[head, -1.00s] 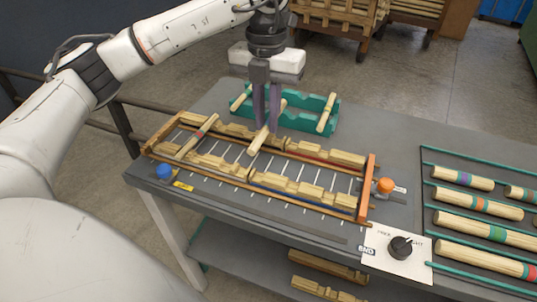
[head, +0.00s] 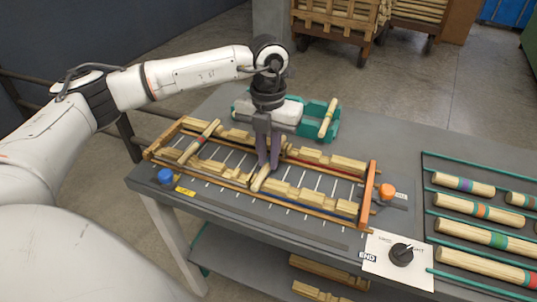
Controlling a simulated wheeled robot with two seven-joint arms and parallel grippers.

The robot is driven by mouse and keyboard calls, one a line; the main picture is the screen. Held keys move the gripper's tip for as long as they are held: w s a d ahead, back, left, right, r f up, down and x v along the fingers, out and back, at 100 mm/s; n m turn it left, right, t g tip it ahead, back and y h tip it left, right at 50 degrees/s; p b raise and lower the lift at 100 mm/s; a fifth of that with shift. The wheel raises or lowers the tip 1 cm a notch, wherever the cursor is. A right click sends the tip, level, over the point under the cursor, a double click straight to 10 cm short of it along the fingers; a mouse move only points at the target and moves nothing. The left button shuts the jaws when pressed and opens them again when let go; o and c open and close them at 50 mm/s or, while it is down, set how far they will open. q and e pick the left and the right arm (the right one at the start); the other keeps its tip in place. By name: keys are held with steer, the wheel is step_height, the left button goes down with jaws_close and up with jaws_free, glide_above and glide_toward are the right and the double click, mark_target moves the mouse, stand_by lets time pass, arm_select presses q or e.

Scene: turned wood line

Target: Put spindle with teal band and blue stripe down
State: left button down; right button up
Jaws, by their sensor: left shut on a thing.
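My left gripper (head: 268,166) is shut on a pale wooden spindle (head: 261,179) at the middle of the notched wooden fixture (head: 369,195). The spindle's near end shows below the fingers, over the front row of notched blocks. Its far part is hidden behind the fingers, and I cannot make out its band or stripe. I cannot tell whether it touches the blocks. Another spindle with a red band (head: 199,142) lies across the two rows at the fixture's left. My right gripper is not in view.
A teal rack (head: 326,135) behind holds a spindle (head: 329,118); my arm hides its left part. A blue knob (head: 165,176) and an orange knob (head: 387,191) flank the fixture. A dial panel (head: 398,258) and several banded spindles between green rails (head: 470,211) are at right.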

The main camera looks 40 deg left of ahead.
arm_select(q)
steer(key=c, duration=1.7)
jaws_free()
steer(key=shift+f, duration=0.1)
steer(key=shift+c, duration=0.2)
steer(key=shift+r, duration=0.4)
step_height(320, 180, up, 12)
steer(key=shift+f, duration=0.15)
